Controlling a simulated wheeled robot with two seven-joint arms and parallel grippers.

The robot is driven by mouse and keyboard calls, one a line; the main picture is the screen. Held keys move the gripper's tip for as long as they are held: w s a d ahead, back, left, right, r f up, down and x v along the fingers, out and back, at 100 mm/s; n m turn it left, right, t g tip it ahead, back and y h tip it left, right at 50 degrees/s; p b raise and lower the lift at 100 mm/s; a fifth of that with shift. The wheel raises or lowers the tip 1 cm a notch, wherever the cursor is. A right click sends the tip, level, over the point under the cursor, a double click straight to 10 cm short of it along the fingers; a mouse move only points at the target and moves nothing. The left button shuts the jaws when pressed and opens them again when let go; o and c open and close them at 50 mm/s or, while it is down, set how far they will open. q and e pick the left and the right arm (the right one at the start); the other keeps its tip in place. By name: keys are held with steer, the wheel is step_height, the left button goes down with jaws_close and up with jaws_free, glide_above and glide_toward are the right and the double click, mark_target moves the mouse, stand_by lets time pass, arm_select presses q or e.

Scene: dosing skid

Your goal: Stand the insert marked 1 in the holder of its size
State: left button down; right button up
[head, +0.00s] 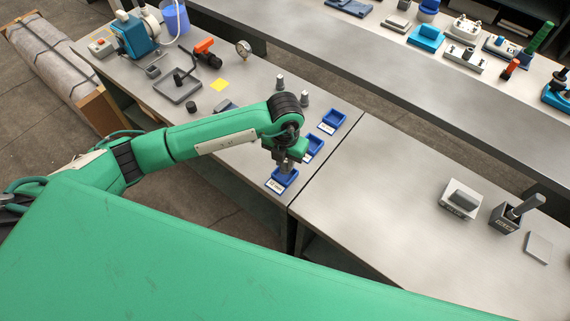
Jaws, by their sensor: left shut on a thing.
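My left gripper (285,160) points down over the nearest of three blue holders (285,178). It is shut on a small grey piece, likely an insert (284,168), mostly hidden by the fingers. I cannot tell whether this piece touches the holder floor or hangs just above it. The middle blue holder (315,146) is partly behind my gripper and the far holder (333,119) looks empty. Each has a pale label in front, too small to read. Two grey upright pieces (280,82) (305,98) stand behind my forearm. My right gripper is out of view.
A grey block (461,200) and a dark box (510,214) stand on the right table, whose middle is clear.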

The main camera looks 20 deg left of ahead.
mark_target(285, 166)
arm_select(q)
step_height(285, 166, down, 3)
steer(key=shift+f, duration=0.1)
steer(key=c, duration=1.2)
jaws_free()
steer(key=shift+f, duration=0.1)
steer(key=shift+c, duration=0.2)
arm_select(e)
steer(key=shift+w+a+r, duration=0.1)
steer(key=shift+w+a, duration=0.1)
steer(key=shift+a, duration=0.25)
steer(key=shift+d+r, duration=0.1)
